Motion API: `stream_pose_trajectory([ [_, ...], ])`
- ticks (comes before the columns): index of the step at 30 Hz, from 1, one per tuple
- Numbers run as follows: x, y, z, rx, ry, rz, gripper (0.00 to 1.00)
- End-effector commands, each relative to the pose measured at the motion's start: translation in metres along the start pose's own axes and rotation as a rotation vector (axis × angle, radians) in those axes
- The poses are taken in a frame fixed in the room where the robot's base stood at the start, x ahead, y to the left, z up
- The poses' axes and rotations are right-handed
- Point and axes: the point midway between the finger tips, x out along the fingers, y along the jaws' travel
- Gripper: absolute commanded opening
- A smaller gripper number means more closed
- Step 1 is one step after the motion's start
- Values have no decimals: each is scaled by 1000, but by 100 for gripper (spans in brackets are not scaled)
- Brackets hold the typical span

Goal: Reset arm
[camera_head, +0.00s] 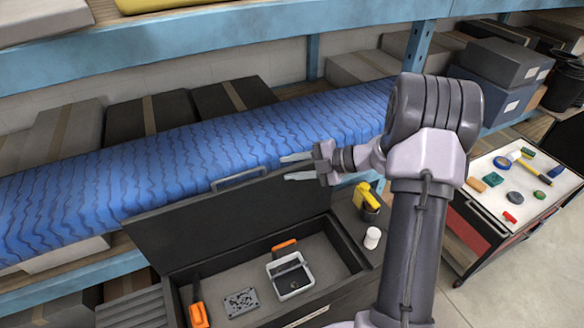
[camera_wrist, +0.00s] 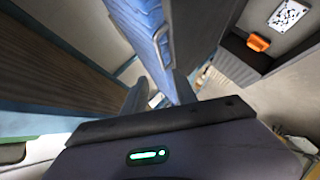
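My gripper (camera_head: 297,167) is at the end of my raised arm, in front of the blue quilted covering on the shelf. Its two fingers are spread apart with nothing visible between them. It is above the raised lid (camera_head: 225,225) of an open dark toolbox, near the lid's handle (camera_head: 239,180). In the wrist view my gripper (camera_wrist: 160,98) shows at the centre, with the blue covering (camera_wrist: 140,30) beyond it.
The open toolbox (camera_head: 178,292) holds orange-handled tools, a grey metal plate (camera_head: 241,303) and a white-rimmed tray (camera_head: 291,292). A yellow drill (camera_head: 366,196) and white bottle (camera_head: 372,238) stand to its right. A cart (camera_head: 500,205) with small items stands farther right.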

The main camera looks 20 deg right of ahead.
Motion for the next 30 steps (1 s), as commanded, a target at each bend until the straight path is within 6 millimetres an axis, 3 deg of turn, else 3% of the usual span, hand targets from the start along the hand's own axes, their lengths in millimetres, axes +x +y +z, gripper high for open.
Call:
stream_pose_trajectory([
  [8,1,0,0,-5,0,-1,34],
  [11,14,-12,-15,-171,22,-54,34],
  [14,42,-49,-60,-663,110,-193,34],
  [18,63,-133,-136,-1591,350,-388,34],
  [21,63,-203,-171,-2251,582,-481,34],
  [24,57,-269,-188,-2852,853,-540,34],
  [25,54,-286,-191,2903,-905,534,34],
  [27,50,-316,-193,2567,-874,451,34],
  [30,44,-341,-193,2249,-845,381,34],
])
